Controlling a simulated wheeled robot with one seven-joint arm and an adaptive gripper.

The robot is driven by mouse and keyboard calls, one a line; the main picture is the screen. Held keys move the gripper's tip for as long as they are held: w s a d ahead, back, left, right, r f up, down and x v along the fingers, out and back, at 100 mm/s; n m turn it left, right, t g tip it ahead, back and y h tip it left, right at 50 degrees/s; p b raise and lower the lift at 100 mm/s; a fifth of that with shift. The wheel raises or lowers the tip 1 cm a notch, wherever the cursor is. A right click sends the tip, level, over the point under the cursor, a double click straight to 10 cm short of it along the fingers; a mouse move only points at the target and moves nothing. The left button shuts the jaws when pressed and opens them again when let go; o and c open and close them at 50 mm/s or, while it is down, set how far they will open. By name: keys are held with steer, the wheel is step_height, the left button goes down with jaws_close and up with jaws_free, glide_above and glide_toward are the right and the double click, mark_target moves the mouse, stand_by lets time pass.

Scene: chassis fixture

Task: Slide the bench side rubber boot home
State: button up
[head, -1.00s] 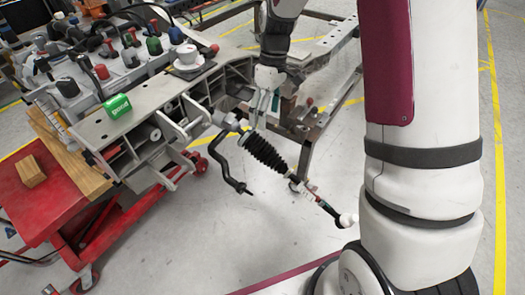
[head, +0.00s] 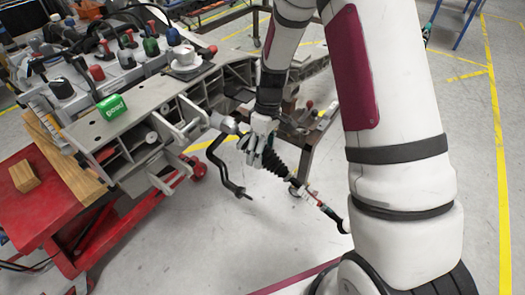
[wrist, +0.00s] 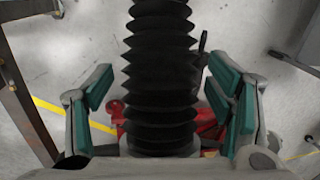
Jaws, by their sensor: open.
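The black ribbed rubber boot (head: 273,163) sits on a steering rod that slants down to the right from the grey chassis fixture (head: 125,125). Its upper part is hidden behind my gripper (head: 257,143) in the head view. In the wrist view the boot (wrist: 160,75) runs upright through the middle of the picture, between the two green-padded fingers of my gripper (wrist: 162,98). The fingers are open, one on each side, with a visible gap to the boot on both sides. The thin outer rod (head: 322,207) continues beyond the boot's lower end.
A black bent bar (head: 225,170) hangs left of the boot. A red cart (head: 60,205) with a wooden block (head: 24,177) stands at left. Open floor lies below the rod.

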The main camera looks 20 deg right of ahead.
mark_target(242, 134)
steer(key=c, duration=1.7)
steer(key=w+a+r, duration=0.1)
steer(key=w, duration=0.1)
steer(key=w+a+r, duration=0.1)
steer(key=w, duration=0.1)
steer(key=w+a+r, duration=0.1)
steer(key=a, duration=0.1)
steer(key=shift+w+r+p, duration=0.2)
steer(key=shift+w+p, duration=0.2)
steer(key=o, duration=1.7)
step_height(242, 134, up, 12)
steer(key=w+d, duration=0.1)
steer(key=shift+d, duration=0.25)
